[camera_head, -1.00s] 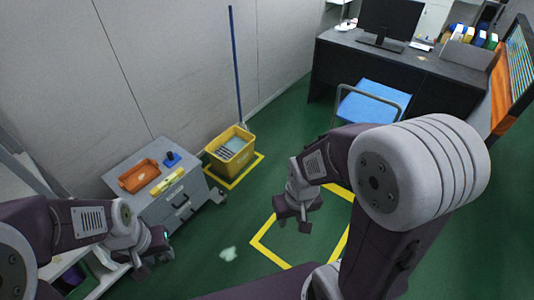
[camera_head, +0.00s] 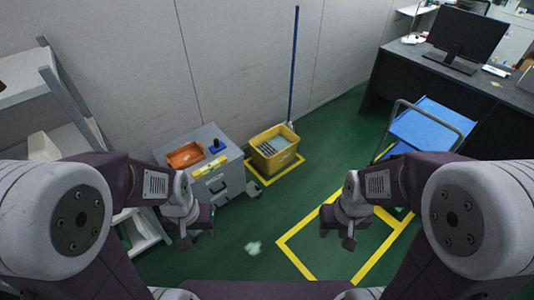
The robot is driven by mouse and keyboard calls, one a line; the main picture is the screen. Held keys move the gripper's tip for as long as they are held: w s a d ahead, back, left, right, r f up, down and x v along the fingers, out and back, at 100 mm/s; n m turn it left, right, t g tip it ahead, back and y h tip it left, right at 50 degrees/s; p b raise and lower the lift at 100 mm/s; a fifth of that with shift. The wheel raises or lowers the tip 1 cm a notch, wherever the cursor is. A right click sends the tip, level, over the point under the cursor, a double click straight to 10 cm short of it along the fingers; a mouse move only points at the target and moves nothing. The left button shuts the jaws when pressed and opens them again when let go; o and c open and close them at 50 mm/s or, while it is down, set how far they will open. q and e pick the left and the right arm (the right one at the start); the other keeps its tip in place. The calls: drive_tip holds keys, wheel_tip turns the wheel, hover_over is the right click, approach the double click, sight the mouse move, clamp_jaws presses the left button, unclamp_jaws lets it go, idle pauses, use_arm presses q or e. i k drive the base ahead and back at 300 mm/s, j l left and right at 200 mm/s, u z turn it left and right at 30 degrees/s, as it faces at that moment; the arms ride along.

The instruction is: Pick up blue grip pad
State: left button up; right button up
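A small blue item (camera_head: 217,146), which may be the blue grip pad, lies on top of the grey drawer cabinet (camera_head: 232,154) near its back edge. It is too small to make out its exact shape. My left gripper (camera_head: 197,238) hangs in front of the cabinet, below its top in the picture and apart from the blue item. Its fingers are spread and nothing shows between them. My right gripper (camera_head: 337,238) hangs over the floor to the right, far from the cabinet, also with fingers spread and empty.
An orange tray (camera_head: 186,156) and a yellow item (camera_head: 210,169) share the cabinet top. A yellow mop bucket (camera_head: 273,153) stands right of the cabinet. A shelf rack (camera_head: 62,85) is at left; a blue cart (camera_head: 432,125) and dark desk (camera_head: 420,75) are at right. Green floor between is open.

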sight(218, 146)
drive_tip(key=i+u, duration=0.1)
drive_tip(key=i, duration=0.65)
drive_tip(key=i+l, duration=0.15)
drive_tip(key=i, duration=0.6)
drive_tip(key=i+l+u, duration=0.15)
drive_tip(key=i, duration=0.6)
